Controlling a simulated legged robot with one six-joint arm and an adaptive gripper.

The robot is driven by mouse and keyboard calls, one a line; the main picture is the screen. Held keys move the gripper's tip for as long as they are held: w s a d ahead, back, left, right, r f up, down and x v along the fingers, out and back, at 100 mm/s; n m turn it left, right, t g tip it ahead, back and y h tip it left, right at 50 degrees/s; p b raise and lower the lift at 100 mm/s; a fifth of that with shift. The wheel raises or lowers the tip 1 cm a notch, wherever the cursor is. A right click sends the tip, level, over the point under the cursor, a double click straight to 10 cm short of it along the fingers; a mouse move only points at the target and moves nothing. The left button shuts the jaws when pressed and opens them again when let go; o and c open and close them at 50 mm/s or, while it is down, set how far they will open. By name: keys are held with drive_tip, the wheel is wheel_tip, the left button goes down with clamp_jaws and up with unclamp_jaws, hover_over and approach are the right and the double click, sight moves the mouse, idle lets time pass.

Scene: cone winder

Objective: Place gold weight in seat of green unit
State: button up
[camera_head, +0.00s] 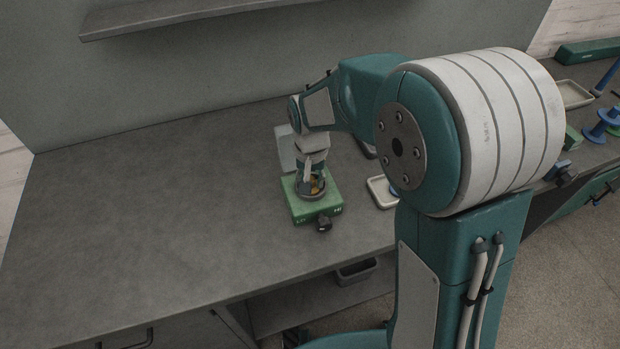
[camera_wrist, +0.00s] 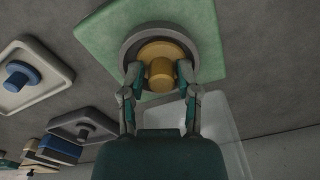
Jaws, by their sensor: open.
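The green unit (camera_head: 318,208) stands on the grey bench, below the end of my arm. Its round grey seat (camera_wrist: 127,53) shows in the wrist view on the unit's green top (camera_wrist: 205,45). The gold weight (camera_wrist: 160,72) lies within the ring of the seat; in the head view only a little of the gold weight (camera_head: 314,186) shows. My gripper (camera_wrist: 160,76) is open, with one finger on each side of the weight's knob. I cannot tell whether the fingers touch it. In the head view my gripper hides part of the seat.
A pale tray (camera_head: 381,193) stands right of the unit; in the wrist view a pale tray (camera_wrist: 50,87) holds a blue weight (camera_wrist: 20,75). A clear panel (camera_head: 284,150) is behind the unit. Blue spools (camera_head: 597,132) stand far right. The bench's left side is bare.

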wheel_tip(320, 180, up, 12)
drive_tip(key=s+d+r+t, duration=0.2)
drive_tip(key=s+d, duration=0.4)
drive_tip(key=s, duration=0.3)
drive_tip(key=s+d+r+n+t, duration=0.1)
drive_tip(key=s+d+r+t, duration=0.1)
drive_tip(key=s+d, duration=0.4)
drive_tip(key=s+t, duration=0.1)
drive_tip(key=s, duration=0.3)
drive_tip(key=shift+d+r+t, duration=0.25)
drive_tip(key=shift+d+t, duration=0.05)
idle(0.9)
